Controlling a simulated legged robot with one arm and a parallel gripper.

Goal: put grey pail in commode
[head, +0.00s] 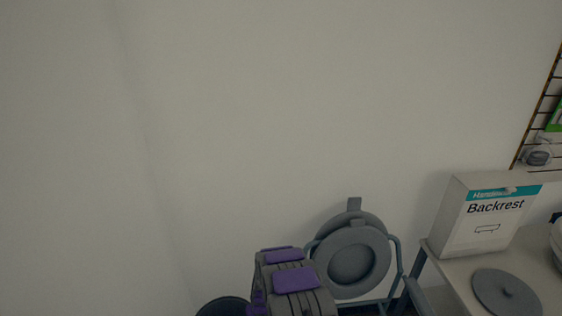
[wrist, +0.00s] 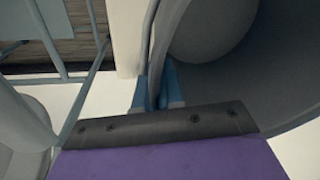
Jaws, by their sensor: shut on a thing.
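The commode (head: 348,262) stands against the wall at bottom centre in the head view. It has a grey-blue tube frame, with its round grey seat and lid raised. My gripper (wrist: 160,92) shows its blue fingertips in the wrist view, shut on the rim of the grey pail (wrist: 235,85). The pail fills the right of that view and I look into its hollow. In the head view the purple-padded arm hides the fingertips, and only a dark piece of the pail (head: 222,307) shows at the bottom edge, left of the arm. Blue tubes (wrist: 48,42) show at left in the wrist view.
A table (head: 450,275) stands right of the commode, bearing a white Backrest box (head: 487,217) and a round grey lid (head: 507,291). A wire rack (head: 540,110) hangs at far right. The wall at left and centre is bare.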

